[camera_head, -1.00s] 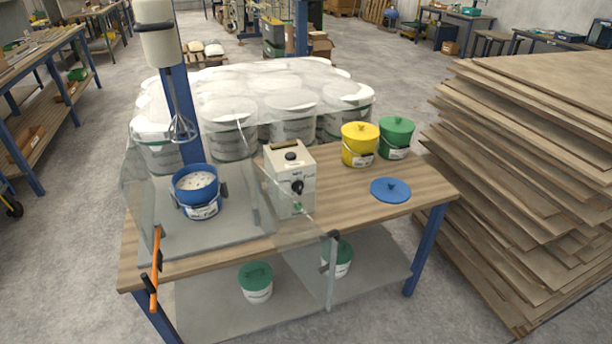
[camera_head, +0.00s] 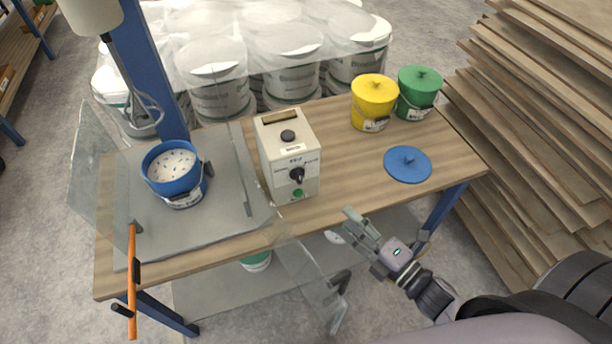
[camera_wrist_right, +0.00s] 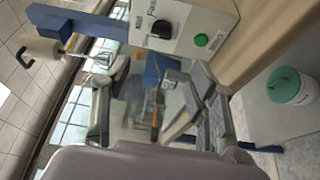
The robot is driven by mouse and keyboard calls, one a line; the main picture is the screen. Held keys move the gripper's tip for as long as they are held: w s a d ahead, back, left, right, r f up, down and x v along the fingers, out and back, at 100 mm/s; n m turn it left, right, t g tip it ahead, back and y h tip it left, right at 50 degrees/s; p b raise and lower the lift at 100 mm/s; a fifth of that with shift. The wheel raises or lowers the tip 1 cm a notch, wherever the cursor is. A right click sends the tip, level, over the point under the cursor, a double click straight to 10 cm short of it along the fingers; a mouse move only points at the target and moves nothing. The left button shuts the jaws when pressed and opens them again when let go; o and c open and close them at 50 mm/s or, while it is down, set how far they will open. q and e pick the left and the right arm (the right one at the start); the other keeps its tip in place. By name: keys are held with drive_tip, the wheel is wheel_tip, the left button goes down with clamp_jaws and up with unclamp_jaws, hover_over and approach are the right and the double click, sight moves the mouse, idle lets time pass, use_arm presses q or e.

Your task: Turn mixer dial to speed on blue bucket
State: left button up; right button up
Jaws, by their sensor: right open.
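The blue bucket (camera_head: 181,187), full of pale speckled material, stands on a grey plate at the left of the bench. The mixer whisk (camera_head: 149,113) hangs above and behind it. A pale control box (camera_head: 277,153) stands right of the bucket. Its black dial (camera_head: 297,175) is on the front face, above a green button (camera_head: 298,194). The dial also shows in the right wrist view (camera_wrist_right: 161,29). My right gripper (camera_head: 353,225) is open and empty, in front of the bench, lower right of the dial and apart from it. My left gripper is not in view.
Transparent panels (camera_head: 88,163) stand around the mixer. An orange handle (camera_head: 132,280) is at the front left. A yellow bucket (camera_head: 373,104), a green bucket (camera_head: 417,94) and a blue lid (camera_head: 407,166) are on the right. The bench top between box and lid is clear.

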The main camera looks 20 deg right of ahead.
sight(301, 180)
drive_tip(key=p+x, duration=0.2)
drive_tip(key=x, duration=1.1)
drive_tip(key=shift+w, duration=0.4)
drive_tip(key=shift+w+a+f, duration=0.1)
drive_tip(key=shift+w+a, duration=0.1)
drive_tip(key=shift+w, duration=0.15)
drive_tip(key=shift+w+a, duration=0.15)
drive_tip(key=shift+w, duration=0.1)
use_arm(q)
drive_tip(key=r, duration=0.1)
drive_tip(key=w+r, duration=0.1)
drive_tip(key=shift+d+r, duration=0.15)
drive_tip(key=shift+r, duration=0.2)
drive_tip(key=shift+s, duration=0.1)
use_arm(e)
drive_tip(key=shift+c, duration=0.3)
drive_tip(key=c, duration=1.1)
